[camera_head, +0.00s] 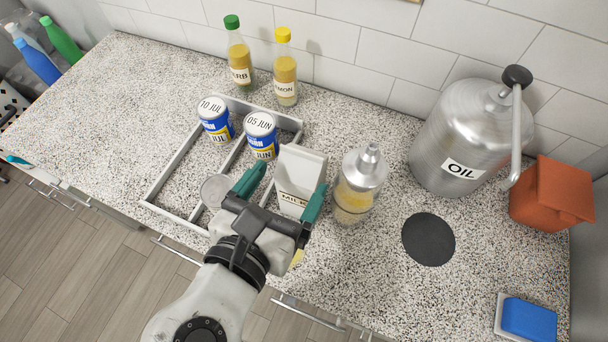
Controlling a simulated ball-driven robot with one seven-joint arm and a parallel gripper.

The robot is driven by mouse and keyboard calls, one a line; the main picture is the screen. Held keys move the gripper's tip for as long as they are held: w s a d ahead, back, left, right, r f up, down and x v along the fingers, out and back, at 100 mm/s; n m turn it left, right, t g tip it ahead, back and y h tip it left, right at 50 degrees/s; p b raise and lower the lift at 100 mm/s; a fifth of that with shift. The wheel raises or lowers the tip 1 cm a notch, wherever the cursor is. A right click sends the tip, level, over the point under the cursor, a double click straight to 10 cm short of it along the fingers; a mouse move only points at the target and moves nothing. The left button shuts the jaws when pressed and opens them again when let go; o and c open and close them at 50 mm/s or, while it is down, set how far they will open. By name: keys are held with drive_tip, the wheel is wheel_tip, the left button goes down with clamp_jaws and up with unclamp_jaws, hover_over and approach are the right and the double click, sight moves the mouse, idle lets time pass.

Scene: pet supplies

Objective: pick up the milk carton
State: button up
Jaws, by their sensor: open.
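The milk carton (300,172) is white with a gabled top and a label that partly reads MILK. It stands upright on the speckled counter beside the right end of the divided tray. My gripper (285,190) is open, with one teal finger to the left of the carton and the other at its right side. The carton shows between the fingers. I cannot tell whether either finger touches it. My gripper and wrist hide the carton's lower part.
Two blue cans (262,140) stand in the grey divided tray (170,183). A glass dispenser (358,190) with a metal top stands close to the right finger. A large oil can (462,140), a dark round disc (428,239) and a blue sponge (528,320) lie further right. Two bottles (285,75) stand behind.

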sight(297, 167)
drive_tip(key=shift+f+p+x, duration=0.15)
drive_tip(key=shift+x, duration=1.6)
drive_tip(key=shift+f+p+x, duration=0.15)
drive_tip(key=shift+x, duration=1.6)
drive_tip(key=shift+a, duration=0.15)
drive_tip(key=shift+s, duration=0.1)
clamp_jaws()
drive_tip(key=shift+r, duration=0.15)
